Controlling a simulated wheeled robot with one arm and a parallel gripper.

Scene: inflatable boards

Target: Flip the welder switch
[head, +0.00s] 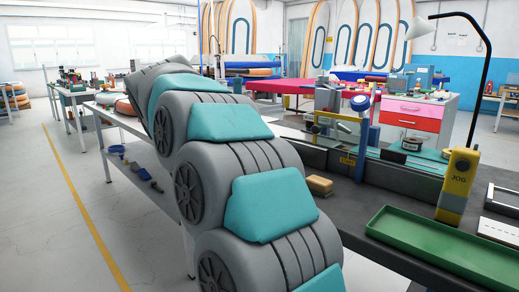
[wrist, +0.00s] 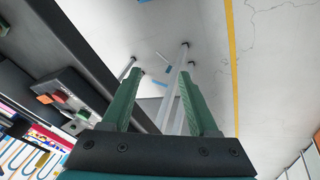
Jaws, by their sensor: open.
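I cannot make out for certain which thing is the welder switch. A yellow box marked JOG (head: 457,184) stands upright on the dark bench at the right of the head view. A long grey machine (head: 390,172) with a small yellow label lies across the bench. My gripper (wrist: 153,95) shows in the wrist view with its two green fingers apart and nothing between them. It points past a bench edge toward the floor and white legs. In the head view my arm reaches away to the upper left, and the fingers are hidden.
A green tray (head: 437,238) and a tan block (head: 319,186) lie on the dark bench (head: 372,200). A black lamp (head: 487,75) rises behind the JOG box. A red-drawered cabinet (head: 412,116) stands farther back. The floor (head: 50,220) at left is open, with a yellow line.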

